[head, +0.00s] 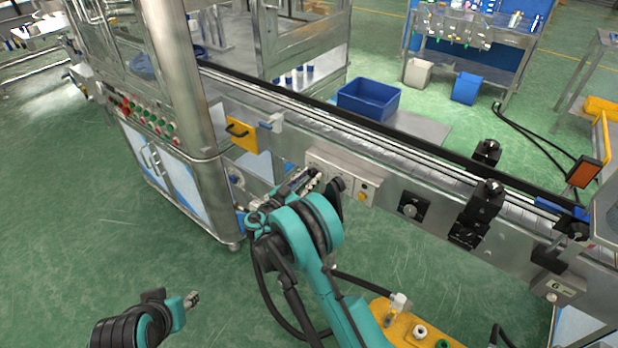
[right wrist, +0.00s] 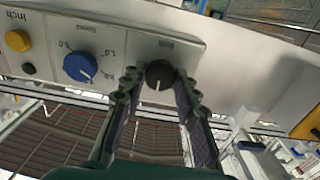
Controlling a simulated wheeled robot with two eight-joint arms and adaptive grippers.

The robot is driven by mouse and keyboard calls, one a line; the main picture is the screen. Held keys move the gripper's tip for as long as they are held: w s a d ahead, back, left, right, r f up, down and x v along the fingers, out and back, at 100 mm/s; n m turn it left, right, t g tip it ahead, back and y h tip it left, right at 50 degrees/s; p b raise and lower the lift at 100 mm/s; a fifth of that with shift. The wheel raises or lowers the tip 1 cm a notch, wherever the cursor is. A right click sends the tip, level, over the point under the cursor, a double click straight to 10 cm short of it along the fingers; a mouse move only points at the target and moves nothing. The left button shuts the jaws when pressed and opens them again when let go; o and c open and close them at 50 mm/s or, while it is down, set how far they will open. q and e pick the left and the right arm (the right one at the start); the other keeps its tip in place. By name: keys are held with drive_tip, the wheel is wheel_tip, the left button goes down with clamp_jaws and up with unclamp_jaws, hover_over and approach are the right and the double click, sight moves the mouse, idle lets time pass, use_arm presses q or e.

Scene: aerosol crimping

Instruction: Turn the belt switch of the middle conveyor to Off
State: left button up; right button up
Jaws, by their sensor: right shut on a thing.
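The belt switch (right wrist: 160,75) is a round black knob with a white pointer line on a pale control panel (right wrist: 112,36). In the right wrist view its line points down in the picture. My right gripper (right wrist: 160,84) is shut on this knob, one finger on each side. In the head view the panel (head: 343,166) sits on the side of the middle conveyor (head: 385,150), with my right gripper (head: 314,178) at its left end; the knob is hidden there. My left gripper (head: 192,299) is low at the left, away from the conveyor; its opening is unclear.
Beside the switch are a blue dial (right wrist: 79,66) and a yellow button (right wrist: 18,41). A yellow plate with a handle (head: 241,133) is left of the panel. A steel cabinet (head: 165,160) stands further left. A blue crate (head: 368,98) is behind the belt. Green floor in front is open.

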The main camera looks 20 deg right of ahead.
drive_tip(key=shift+n, duration=0.3)
drive_tip(key=n, duration=0.4)
drive_tip(key=shift+n, duration=2.6)
drive_tip(key=o, duration=1.2)
drive_tip(key=shift+c, duration=0.2)
drive_tip(key=shift+a, duration=0.1)
drive_tip(key=v, duration=1.2)
